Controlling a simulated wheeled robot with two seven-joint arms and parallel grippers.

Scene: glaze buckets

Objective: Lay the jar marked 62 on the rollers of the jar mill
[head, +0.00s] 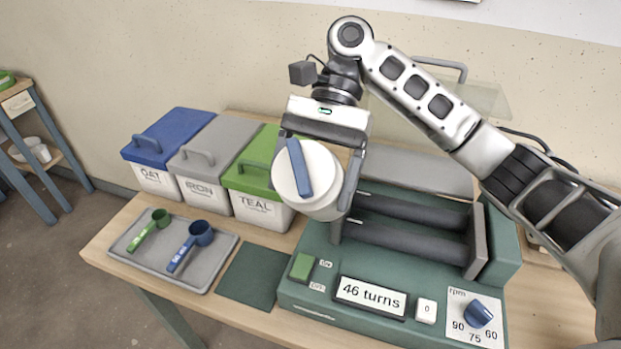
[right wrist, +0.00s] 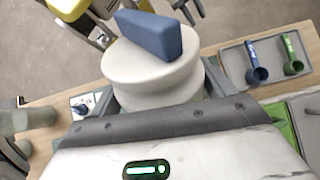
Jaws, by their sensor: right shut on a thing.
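A white jar (head: 318,204) with a blue bar handle on its lid is held by my right gripper (head: 318,175). The jar lies on its side, lid toward the camera, above the left end of the jar mill's rollers (head: 410,228). No number shows on it. In the right wrist view the jar (right wrist: 150,75) fills the space before the palm; the fingertips are hidden. The green jar mill (head: 330,262) has two dark rollers, a display reading "46 turns" and an rpm dial (head: 478,313). Whether the jar touches the rollers I cannot tell. My left gripper is not identifiable in the head view.
Left of the mill stand bins with blue (head: 168,136), grey (head: 212,145) and green (head: 250,158) lids. A grey tray (head: 212,270) holds a green scoop (head: 150,230) and a blue scoop (head: 190,243). A dark green mat (head: 250,277) lies bare beside the mill.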

